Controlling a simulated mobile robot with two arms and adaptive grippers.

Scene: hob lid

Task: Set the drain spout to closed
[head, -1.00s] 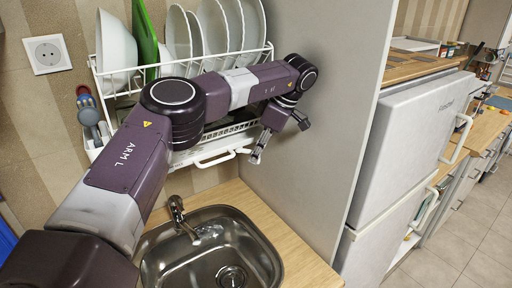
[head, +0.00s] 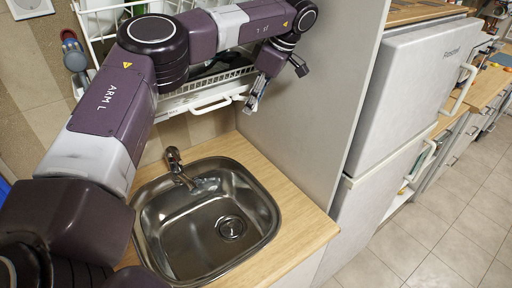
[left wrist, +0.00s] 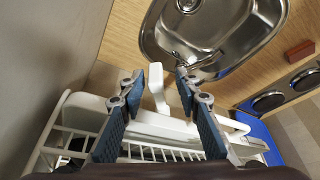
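The white drain spout (head: 212,107) is at the front of the dish rack's white drip tray (head: 180,102), above the back of the sink. In the left wrist view the spout (left wrist: 157,84) sticks out from the tray between the lines of the two fingers. My left gripper (head: 254,97) is just right of the spout in the head view, pointing down. In the left wrist view my left gripper (left wrist: 160,77) is open, with a clear gap between its blue-grey fingers and nothing held. Whether a finger touches the spout cannot be told. My right gripper is not in view.
The steel sink (head: 178,240) and its tap (head: 176,165) lie below the rack in a wooden counter (head: 300,222). A grey panel (head: 318,110) stands close on the right of my gripper. A fridge (head: 405,100) is beyond it. Hob plates (left wrist: 268,101) show in the wrist view.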

